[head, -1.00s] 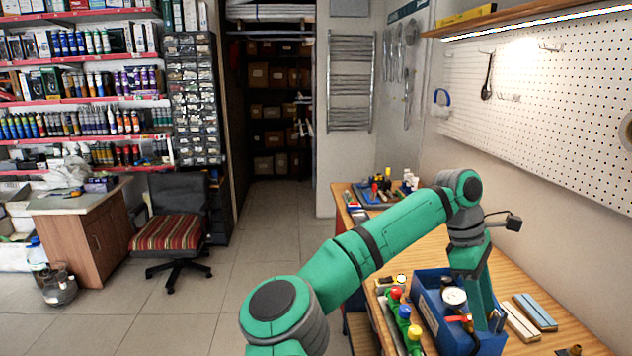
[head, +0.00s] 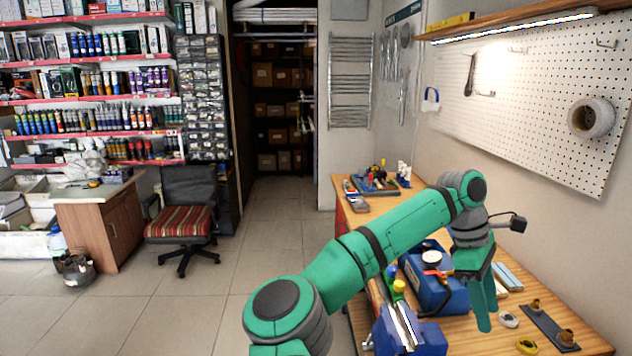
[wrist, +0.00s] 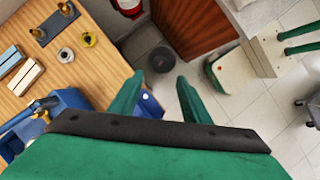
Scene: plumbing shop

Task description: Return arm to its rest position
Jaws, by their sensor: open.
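My green gripper (head: 486,312) is at the end of my bent arm, over the right part of the wooden workbench (head: 462,333) in the head view. In the wrist view my gripper (wrist: 158,98) shows two green fingers spread well apart with nothing between them. They lie across the bench edge in that picture, with floor behind the gap. Height above the bench is hard to tell.
A blue vise (head: 408,335) stands at the bench's near edge. A plate with brass fittings (head: 548,326), a white ring (head: 509,320) and a yellow ring (head: 527,345) lie right of my gripper. A pegboard wall (head: 540,100) bounds the right; a chair (head: 182,222) stands left. The middle floor is clear.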

